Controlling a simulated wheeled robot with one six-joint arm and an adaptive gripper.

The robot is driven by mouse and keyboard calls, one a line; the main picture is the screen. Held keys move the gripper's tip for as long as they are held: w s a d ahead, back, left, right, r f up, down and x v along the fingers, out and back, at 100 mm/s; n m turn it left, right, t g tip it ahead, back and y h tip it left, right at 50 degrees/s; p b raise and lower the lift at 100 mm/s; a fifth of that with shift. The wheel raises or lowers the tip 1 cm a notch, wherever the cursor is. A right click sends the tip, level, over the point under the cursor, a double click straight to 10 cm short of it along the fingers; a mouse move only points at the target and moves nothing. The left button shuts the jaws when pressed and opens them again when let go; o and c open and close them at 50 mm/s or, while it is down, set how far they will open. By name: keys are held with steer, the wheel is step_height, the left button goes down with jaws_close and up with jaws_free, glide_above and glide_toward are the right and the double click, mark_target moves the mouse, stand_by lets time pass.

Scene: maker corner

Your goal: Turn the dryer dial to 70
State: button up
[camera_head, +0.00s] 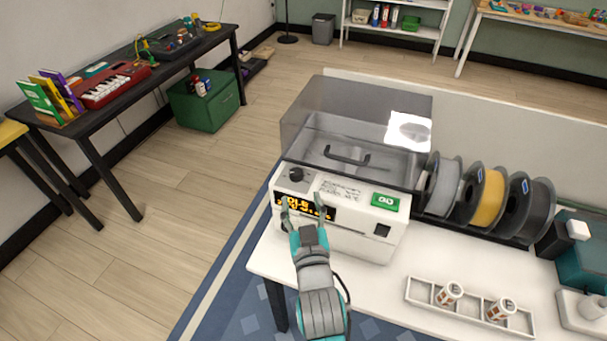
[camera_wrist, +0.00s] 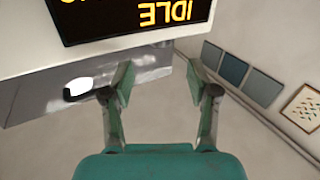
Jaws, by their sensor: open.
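The dryer (camera_head: 350,236) is a white box with a smoky clear lid, standing on the white table. Its black dial (camera_head: 296,174) is at the upper left of the front panel, above a black display (camera_head: 325,212) with orange text. In the wrist view the display (camera_wrist: 130,14) appears upside down and reads IDLE. A green button (camera_head: 385,202) is at the panel's right. My gripper (camera_head: 305,206) is in front of the display, below the dial and apart from it. In the wrist view my gripper (camera_wrist: 162,85) is open with nothing between its fingers. The dial is not visible there.
Filament spools (camera_head: 485,195) stand right of the dryer. A white tray (camera_head: 420,291) with two small containers lies on the table's front right. A dark bench (camera_head: 130,85) with a red keyboard stands at the left. The floor between is clear.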

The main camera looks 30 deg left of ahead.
mark_target(297, 178)
steer(key=x, duration=0.8)
steer(key=shift+w+a, duration=0.15)
steer(key=shift+a, duration=0.15)
jaws_close()
